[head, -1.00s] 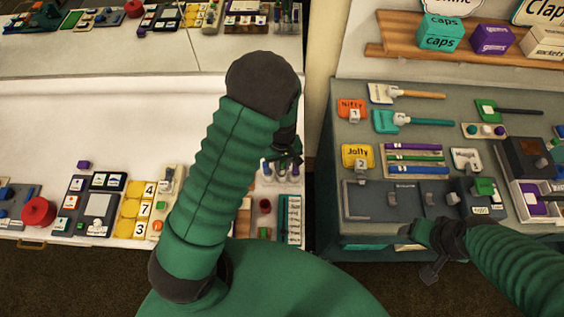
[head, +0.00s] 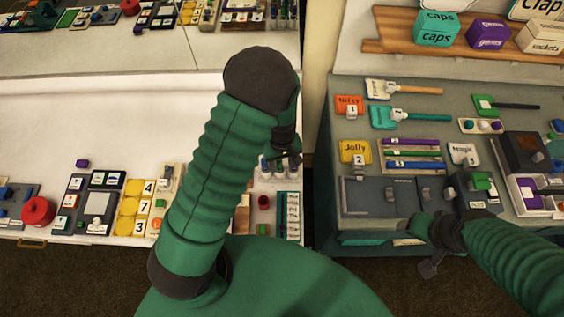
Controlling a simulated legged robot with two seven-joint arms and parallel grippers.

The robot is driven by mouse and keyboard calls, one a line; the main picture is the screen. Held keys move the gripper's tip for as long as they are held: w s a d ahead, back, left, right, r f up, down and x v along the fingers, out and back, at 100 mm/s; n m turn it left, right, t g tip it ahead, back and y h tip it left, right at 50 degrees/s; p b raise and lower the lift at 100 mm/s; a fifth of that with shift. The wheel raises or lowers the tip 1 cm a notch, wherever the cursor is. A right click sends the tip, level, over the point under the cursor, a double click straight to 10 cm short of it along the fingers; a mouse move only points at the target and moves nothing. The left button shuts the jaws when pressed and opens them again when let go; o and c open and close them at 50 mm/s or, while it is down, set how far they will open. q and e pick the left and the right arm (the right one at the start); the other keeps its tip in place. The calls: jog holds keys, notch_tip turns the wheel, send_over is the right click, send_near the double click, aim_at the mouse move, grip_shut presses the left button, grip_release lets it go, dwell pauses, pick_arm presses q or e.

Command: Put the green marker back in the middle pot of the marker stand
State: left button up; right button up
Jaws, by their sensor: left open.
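My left gripper (head: 291,157) is open, just above the back of a small stand with clear pots (head: 276,170) at the right end of the white table. I take this for the marker stand; my arm and gripper hide part of it, and I cannot make out which pots are filled. A thin green stick (head: 412,153), perhaps the green marker, lies between a purple and a blue one on a tray on the right-hand table. My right gripper (head: 419,228) is at the front edge of that table, small and dark; its jaws are unclear.
A red round knob (head: 38,211), a dark panel (head: 98,205) and yellow number tiles (head: 136,208) stand along the white table's front. A teal ruler-like strip (head: 288,214) lies before the stand. A gap separates the tables. The white table's middle is clear.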

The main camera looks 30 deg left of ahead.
pick_arm(q)
jog(key=shift+a, duration=0.1)
jog(key=shift+a, duration=0.1)
notch_tip(320, 180, up, 17)
jog(key=shift+f, duration=0.15)
dwell(0.3)
